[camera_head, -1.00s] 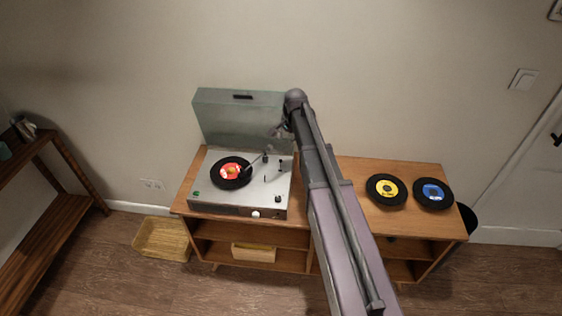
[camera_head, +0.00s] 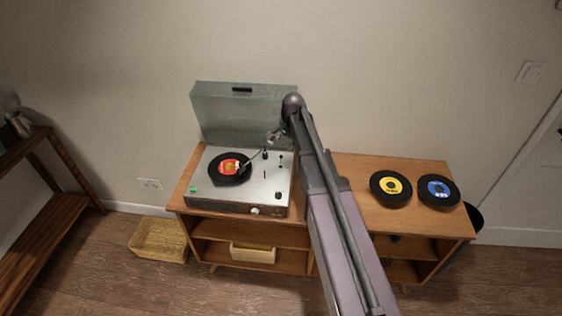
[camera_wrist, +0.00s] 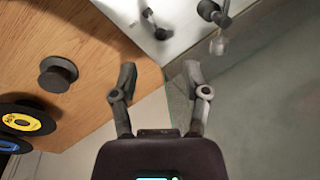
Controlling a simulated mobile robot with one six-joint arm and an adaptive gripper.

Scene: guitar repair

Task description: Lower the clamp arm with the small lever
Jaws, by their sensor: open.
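A silver turntable (camera_head: 214,194) stands on the left of the cabinet. A black record with a red label (camera_head: 230,167) lies on it, and the thin tonearm (camera_head: 252,159) reaches over the record. Small dark controls stand right of the record, one of them a small upright post (camera_head: 281,162); I cannot tell which is the lever. In the wrist view the deck (camera_wrist: 170,30) shows at the top, with a small dark lever-like piece (camera_wrist: 153,22) and a grey rounded end piece (camera_wrist: 218,44). My gripper (camera_wrist: 160,75) is open and empty, apart from these pieces; it also shows at the deck's back right (camera_head: 274,137).
The raised grey lid (camera_head: 235,108) stands behind the deck, close to my gripper. A yellow-label record (camera_head: 390,187) and a blue-label record (camera_head: 438,190) lie on the cabinet's right. A dark round knob (camera_wrist: 58,74) stands on the wood. A basket (camera_head: 160,240) sits on the floor.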

